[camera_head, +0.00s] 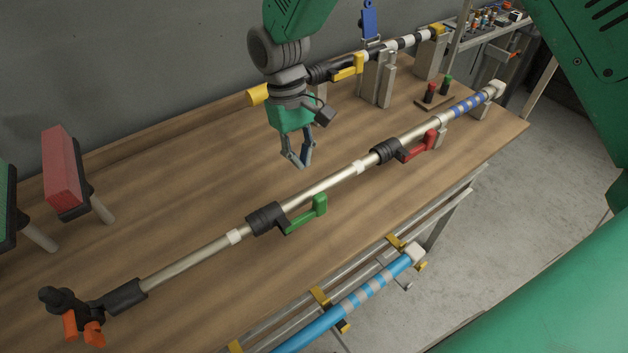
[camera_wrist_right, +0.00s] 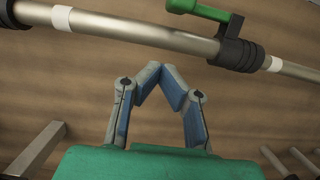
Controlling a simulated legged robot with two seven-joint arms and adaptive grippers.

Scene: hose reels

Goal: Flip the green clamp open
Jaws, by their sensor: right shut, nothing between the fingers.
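The green clamp (camera_head: 305,215) is a green lever on a black collar around a long metallic pole (camera_head: 330,181). The lever lies alongside the pole on its near side, with its free end turned up. In the right wrist view, the green lever (camera_wrist_right: 198,9) shows at the top edge, partly cut off, beside its black collar (camera_wrist_right: 237,52). My right gripper (camera_head: 298,164) is above the table behind the pole, fingers pointing down, apart from the clamp. Its fingertips (camera_wrist_right: 169,86) are together and empty. My left gripper is not in view.
A red clamp (camera_head: 420,146) sits farther right on the same pole. A second pole with a yellow clamp (camera_head: 347,68) stands behind my right gripper. Red and green brush-like blocks (camera_head: 62,170) stand at left. A blue pole (camera_head: 345,303) hangs along the table's front. Bare wood (camera_head: 180,215) lies behind the pole.

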